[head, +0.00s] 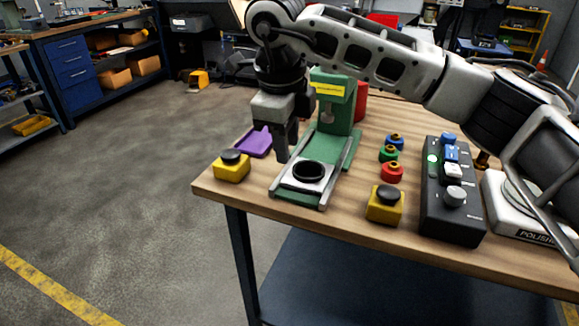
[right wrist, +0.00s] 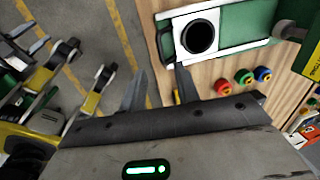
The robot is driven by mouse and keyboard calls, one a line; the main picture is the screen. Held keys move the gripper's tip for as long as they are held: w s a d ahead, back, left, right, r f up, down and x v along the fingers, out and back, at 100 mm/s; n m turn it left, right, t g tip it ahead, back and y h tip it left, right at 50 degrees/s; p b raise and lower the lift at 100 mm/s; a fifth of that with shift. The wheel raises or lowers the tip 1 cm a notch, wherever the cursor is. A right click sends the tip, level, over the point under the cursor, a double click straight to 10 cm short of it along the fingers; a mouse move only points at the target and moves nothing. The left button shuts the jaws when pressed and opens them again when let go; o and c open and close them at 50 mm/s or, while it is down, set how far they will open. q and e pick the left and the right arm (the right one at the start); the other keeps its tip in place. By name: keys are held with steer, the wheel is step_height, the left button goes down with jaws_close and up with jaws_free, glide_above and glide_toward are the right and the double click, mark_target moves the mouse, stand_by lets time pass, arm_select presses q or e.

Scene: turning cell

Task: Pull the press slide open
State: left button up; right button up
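The green press (head: 333,100) with a yellow label stands on the wooden table. Its slide (head: 290,183), a pale plate with a black round recess, sits at the front end of the green base, between the grey rails. The slide also shows in the right wrist view (right wrist: 178,22), with a dark handle-like part (right wrist: 165,42) at its outer end. My right gripper (head: 284,152) points down just left of the slide. In the right wrist view its fingers (right wrist: 161,74) are apart with nothing between them, near the dark part; contact cannot be told. My left gripper is out of view.
Yellow boxes with black buttons stand left (head: 231,170) and right (head: 384,206) of the slide. A purple tray (head: 255,143) lies behind the left one. Coloured knobs (head: 391,172) and a dark control box (head: 450,215) stand to the right. The table's front edge is close.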

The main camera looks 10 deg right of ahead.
step_height(320, 180, up, 7)
steer(key=s, duration=0.1)
steer(key=shift+a+f, duration=0.2)
steer(key=shift+a, duration=0.15)
